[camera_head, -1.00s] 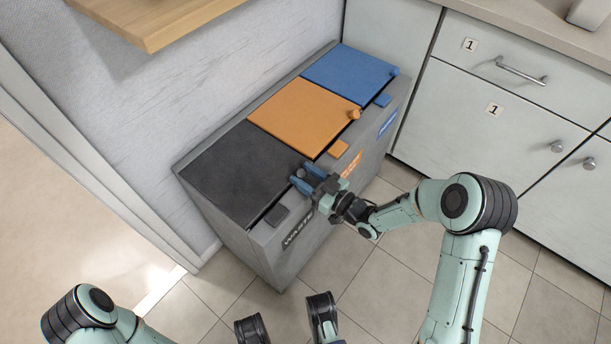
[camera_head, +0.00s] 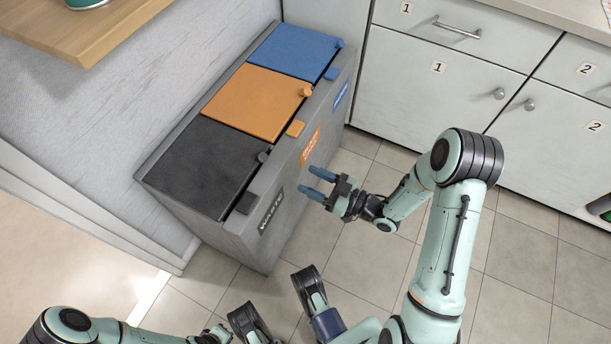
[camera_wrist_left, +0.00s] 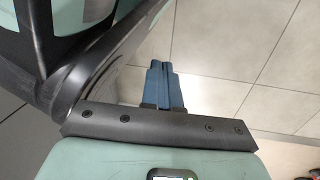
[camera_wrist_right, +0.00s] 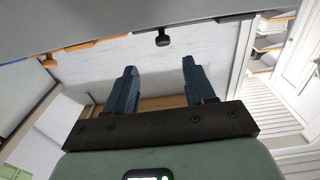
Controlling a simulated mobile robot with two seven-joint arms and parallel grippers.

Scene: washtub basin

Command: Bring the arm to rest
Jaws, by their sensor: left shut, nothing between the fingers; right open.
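My right gripper (camera_head: 314,183) is open and empty, in front of the grey bin unit. A gap separates it from the black lid's knob (camera_head: 263,156). In the right wrist view its two blue fingers (camera_wrist_right: 159,68) stand apart with nothing between them. My left gripper shows in the left wrist view, where its blue fingers (camera_wrist_left: 160,66) are together, empty, above floor tiles. In the head view the left arm (camera_head: 75,322) enters at the bottom left; its fingers cannot be made out there.
The bin unit (camera_head: 250,225) has black (camera_head: 205,165), orange (camera_head: 255,100) and blue (camera_head: 292,52) lids, all lying shut. White cabinets (camera_head: 440,85) stand behind at right. A wooden shelf (camera_head: 90,40) juts out at upper left. Tiled floor (camera_head: 350,270) is clear right of the bins.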

